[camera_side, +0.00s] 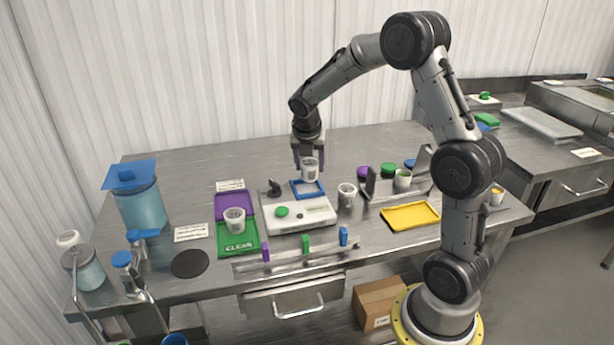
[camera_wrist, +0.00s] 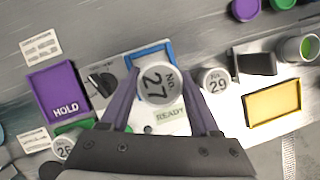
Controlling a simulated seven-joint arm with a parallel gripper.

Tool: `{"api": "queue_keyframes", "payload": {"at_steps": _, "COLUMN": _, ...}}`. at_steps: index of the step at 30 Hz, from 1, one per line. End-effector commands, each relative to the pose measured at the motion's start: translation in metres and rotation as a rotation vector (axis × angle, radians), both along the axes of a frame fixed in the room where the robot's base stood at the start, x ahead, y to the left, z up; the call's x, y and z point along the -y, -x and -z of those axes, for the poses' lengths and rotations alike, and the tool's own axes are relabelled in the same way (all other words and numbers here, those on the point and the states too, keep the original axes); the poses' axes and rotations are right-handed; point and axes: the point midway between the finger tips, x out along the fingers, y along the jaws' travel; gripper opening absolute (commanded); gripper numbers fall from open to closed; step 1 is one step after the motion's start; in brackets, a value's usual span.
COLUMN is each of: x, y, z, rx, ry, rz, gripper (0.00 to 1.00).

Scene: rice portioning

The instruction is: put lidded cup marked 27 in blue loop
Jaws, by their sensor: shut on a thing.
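The lidded cup marked 27 (camera_wrist: 158,85) is between the fingers of my gripper (camera_wrist: 160,80), which is shut on it. In the side view the white cup (camera_side: 310,171) hangs upright under my gripper (camera_side: 309,160). The blue loop (camera_side: 299,193) is a square frame lying on the white scale (camera_side: 318,219). The cup is over the loop's rear right part in the side view, and its base seems to be above the frame. In the wrist view the cup covers the lower part of the loop (camera_wrist: 143,53).
Cup 29 (camera_side: 347,196) stands right of the scale. Another lidded cup (camera_side: 235,220) stands on the green CLEAR mat (camera_side: 238,246), in front of the purple HOLD mat (camera_side: 232,197). A yellow tray (camera_side: 410,216) lies at right. A rail with coloured clips (camera_side: 305,245) runs along the front.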

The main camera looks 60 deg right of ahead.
Motion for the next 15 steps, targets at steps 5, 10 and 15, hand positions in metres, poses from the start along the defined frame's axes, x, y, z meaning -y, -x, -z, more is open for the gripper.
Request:
{"api": "queue_keyframes", "payload": {"at_steps": 5, "x": 0.004, "y": -0.006, "z": 0.008, "rx": 0.001, "ry": 0.001, "rz": 0.0, "gripper": 0.0}}
{"api": "queue_keyframes", "payload": {"at_steps": 10, "x": 0.007, "y": -0.012, "z": 0.026, "rx": -0.001, "ry": -0.001, "rz": 0.0, "gripper": 0.0}}
{"api": "queue_keyframes", "payload": {"at_steps": 15, "x": 0.007, "y": -0.011, "z": 0.046, "rx": 0.0, "ry": 0.0, "rz": -0.001, "gripper": 0.0}}
